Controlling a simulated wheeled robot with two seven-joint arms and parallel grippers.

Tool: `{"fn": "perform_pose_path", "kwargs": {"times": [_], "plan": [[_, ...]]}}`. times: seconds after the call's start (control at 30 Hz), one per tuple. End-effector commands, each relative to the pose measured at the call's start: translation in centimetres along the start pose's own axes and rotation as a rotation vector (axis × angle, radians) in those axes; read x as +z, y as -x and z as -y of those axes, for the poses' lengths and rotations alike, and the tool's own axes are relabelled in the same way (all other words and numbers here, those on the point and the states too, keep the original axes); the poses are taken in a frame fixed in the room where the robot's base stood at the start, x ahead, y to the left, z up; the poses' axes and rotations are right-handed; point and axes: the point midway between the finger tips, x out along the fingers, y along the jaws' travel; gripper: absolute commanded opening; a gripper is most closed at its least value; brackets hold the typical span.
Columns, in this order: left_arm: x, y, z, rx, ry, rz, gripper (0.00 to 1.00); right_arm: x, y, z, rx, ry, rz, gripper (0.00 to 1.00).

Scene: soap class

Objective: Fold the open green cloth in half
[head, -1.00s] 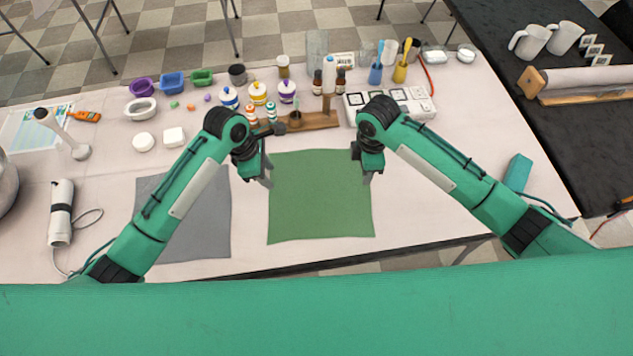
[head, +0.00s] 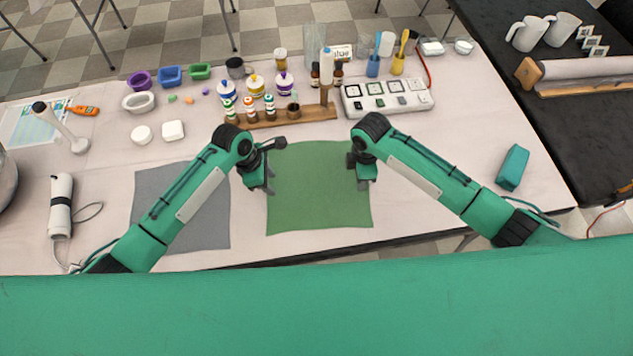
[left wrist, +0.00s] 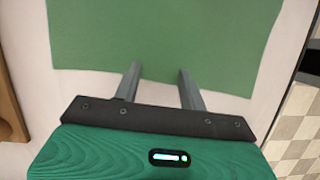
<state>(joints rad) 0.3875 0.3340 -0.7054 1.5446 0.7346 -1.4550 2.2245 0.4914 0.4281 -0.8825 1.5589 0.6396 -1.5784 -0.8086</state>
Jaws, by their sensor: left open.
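The green cloth (head: 318,200) lies open and flat on the table, right of the grey cloth; it also fills the upper part of the left wrist view (left wrist: 160,35). My left gripper (head: 270,188) is at the cloth's left edge. In the left wrist view its two fingers (left wrist: 158,82) are apart with nothing between them but cloth edge and table below. My right gripper (head: 362,182) is at the cloth's right edge; its fingers point down and their gap is too small to judge. Part of the cloth's right edge is hidden by the right gripper.
A grey cloth (head: 165,205) lies to the left, partly under my left arm. A wooden rack with bottles (head: 300,115) and a white tray (head: 385,97) stand behind the green cloth. A teal box (head: 512,167) lies at the right. Bare table lies in front of it.

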Motion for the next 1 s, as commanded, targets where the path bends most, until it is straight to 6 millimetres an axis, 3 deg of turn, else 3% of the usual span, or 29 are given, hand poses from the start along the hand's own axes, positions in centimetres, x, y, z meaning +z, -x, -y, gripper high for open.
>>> {"fn": "perform_pose_path", "kwargs": {"times": [0.07, 0.5, 1.0], "plan": [[-0.11, -0.34, 0.01, 0.0, 0.0, 0.0, 0.42, 0.0, -0.36, 0.0, 0.0, 0.0, 0.0, 0.42], [-0.06, -0.17, 0.01, 0.0, 0.0, 0.0, 0.0, 0.02, -0.19, 0.01, 0.0, 0.0, 0.0, 0.0], [0.03, 0.14, 0.01, 0.0, 0.0, 0.0, 0.0, 0.04, 0.12, 0.01, 0.0, 0.0, 0.001, 0.0]]}}
